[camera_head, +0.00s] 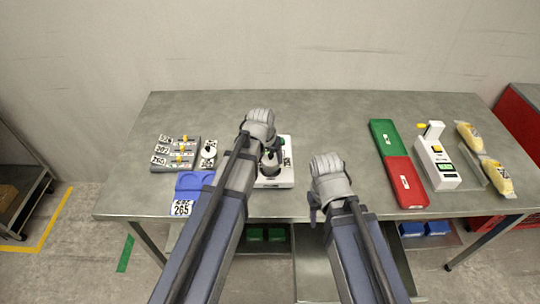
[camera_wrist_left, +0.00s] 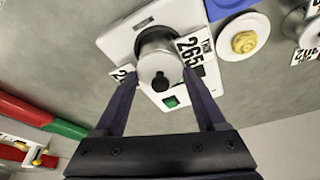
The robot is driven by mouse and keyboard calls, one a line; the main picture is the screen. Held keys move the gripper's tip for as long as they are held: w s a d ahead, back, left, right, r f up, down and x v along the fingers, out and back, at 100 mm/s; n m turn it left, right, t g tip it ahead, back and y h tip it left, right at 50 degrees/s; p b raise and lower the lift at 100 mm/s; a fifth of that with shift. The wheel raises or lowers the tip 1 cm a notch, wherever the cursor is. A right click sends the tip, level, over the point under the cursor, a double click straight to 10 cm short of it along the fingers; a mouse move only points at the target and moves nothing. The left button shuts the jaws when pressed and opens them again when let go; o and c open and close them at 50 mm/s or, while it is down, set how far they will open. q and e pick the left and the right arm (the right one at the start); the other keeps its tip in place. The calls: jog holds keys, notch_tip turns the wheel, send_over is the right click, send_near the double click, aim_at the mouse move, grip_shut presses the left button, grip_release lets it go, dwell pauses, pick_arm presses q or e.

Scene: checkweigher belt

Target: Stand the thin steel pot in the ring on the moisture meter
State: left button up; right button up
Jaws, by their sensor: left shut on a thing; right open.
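The steel pot (camera_wrist_left: 158,58) sits between the fingers of my left gripper (camera_wrist_left: 160,88), which is shut on it. A white label reading 265 (camera_wrist_left: 192,48) shows beside the pot. The pot is over the white moisture meter (camera_wrist_left: 118,42), which also shows in the head view (camera_head: 273,182). In the head view my left gripper (camera_head: 268,156) is over the meter, partly behind my arm. My right gripper (camera_head: 314,207) is open, apart from the meter on its right.
A blue tray (camera_head: 192,182) with a 265 card (camera_head: 181,208) lies left of the meter. A grey rack (camera_head: 177,163) with numbered cards is behind it. Green (camera_head: 384,135) and red (camera_head: 405,181) trays, a white device (camera_head: 435,163) and yellow packs (camera_head: 496,178) stand right.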

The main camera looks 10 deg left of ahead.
pick_arm(q)
jog(key=o, duration=1.3)
jog(key=shift+c, duration=0.2)
jog(key=shift+r+p, duration=3.55)
grip_shut()
